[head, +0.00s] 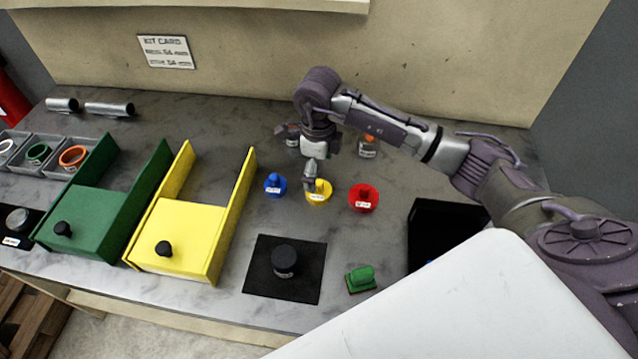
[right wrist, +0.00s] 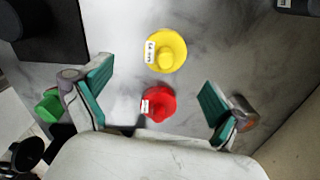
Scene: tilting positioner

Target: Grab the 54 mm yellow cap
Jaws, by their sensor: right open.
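The yellow cap (head: 321,198) stands on the grey bench between a blue cap (head: 275,186) and a red cap (head: 363,199). In the right wrist view the yellow cap (right wrist: 172,52) lies just beyond the line between my fingertips, with a white label that seems to read 54 mm. The red cap (right wrist: 158,104) shows between the fingers there. My right gripper (head: 310,178) hangs over the yellow cap in the head view and partly covers it; its fingers (right wrist: 154,82) are spread and empty. Its height above the cap is hard to tell. My left gripper is out of view.
A yellow fixture (head: 185,228) and a green fixture (head: 85,215) with raised walls stand left. A black mat (head: 262,283) with a black knob (head: 284,260), a green block (head: 360,279) and a black tray (head: 425,225) lie nearer. Small labelled items stand behind the gripper.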

